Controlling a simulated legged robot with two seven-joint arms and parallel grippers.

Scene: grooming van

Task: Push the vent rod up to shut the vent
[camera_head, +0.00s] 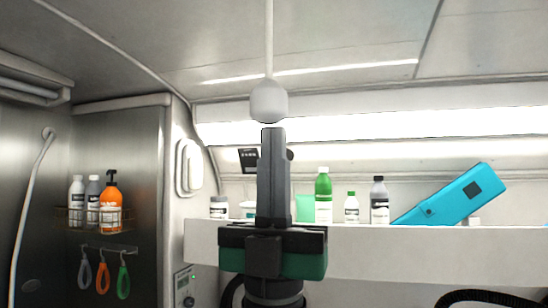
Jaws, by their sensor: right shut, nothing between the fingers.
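The vent rod (269,45) hangs straight down from the top edge of the view, thin and white, with a pale rounded knob (269,101) at its lower end. My right gripper (272,132) points upward right below the knob, its fingers shut with nothing between them. The fingertips look very close under the knob; I cannot tell whether they touch. The vent itself is out of view above. My left gripper is not in view.
A white shelf (440,249) behind my gripper holds several bottles and a tilted blue case (443,199). A wire rack (75,217) with bottles hangs on the left wall, with hooks below. The space around the rod is clear.

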